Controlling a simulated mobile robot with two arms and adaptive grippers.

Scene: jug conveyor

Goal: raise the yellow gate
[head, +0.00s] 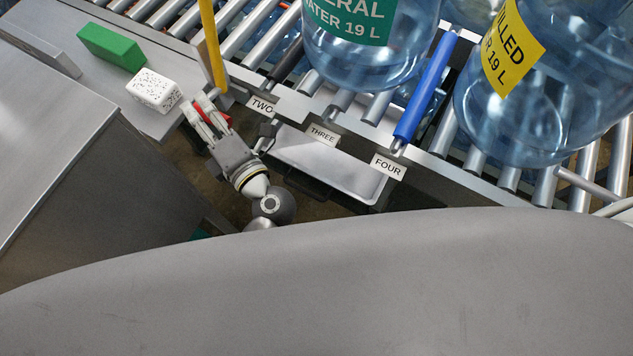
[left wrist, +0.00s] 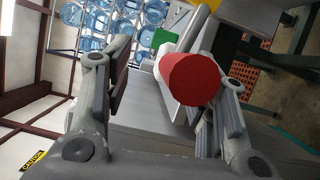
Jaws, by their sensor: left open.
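The yellow gate (head: 213,45) is a long narrow yellow bar at the conveyor's near edge, at the upper left of the head view. It slants steeply, and its top leaves the picture. My left gripper (head: 203,106) is open, just below the bar's lower end and apart from it in the picture. A red piece (head: 228,120) shows beside the fingers. In the left wrist view a round red end (left wrist: 187,80) lies between the open fingers, nearer the right one. I cannot tell whether it touches a finger. My right gripper is not in view.
A green block (head: 110,46) and a speckled white block (head: 154,90) sit on a ledge left of the gripper. Large blue water jugs (head: 362,62) stand on the rollers. A blue bar (head: 425,85) rises near label FOUR (head: 388,166). A grey tray (head: 330,165) sits below the labels.

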